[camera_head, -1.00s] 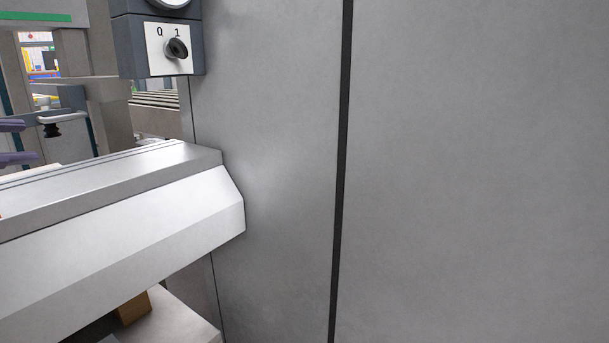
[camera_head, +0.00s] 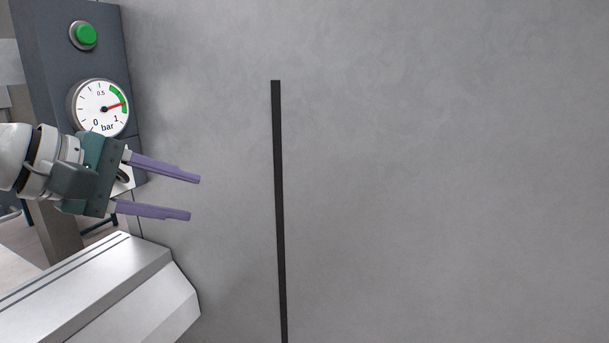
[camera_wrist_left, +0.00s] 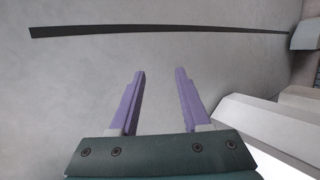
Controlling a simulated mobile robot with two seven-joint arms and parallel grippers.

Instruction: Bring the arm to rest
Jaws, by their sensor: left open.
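My left gripper (camera_head: 194,197) comes in from the left in the head view. Its two purple fingers are spread apart with nothing between them. It is in front of the dark control box (camera_head: 55,50) and covers part of the box's lower end, including most of the switch plate. In the left wrist view the open fingers (camera_wrist_left: 159,70) point toward the grey machine panel (camera_wrist_left: 190,50), with a gap whose size I cannot tell. My right gripper is not in view.
The large grey panel (camera_head: 430,180) with a black vertical slot (camera_head: 279,200) fills the middle and right. The box carries a green button (camera_head: 84,35) and a pressure gauge (camera_head: 100,107), its needle near the green band. A light metal ledge (camera_head: 120,290) juts out below the gripper.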

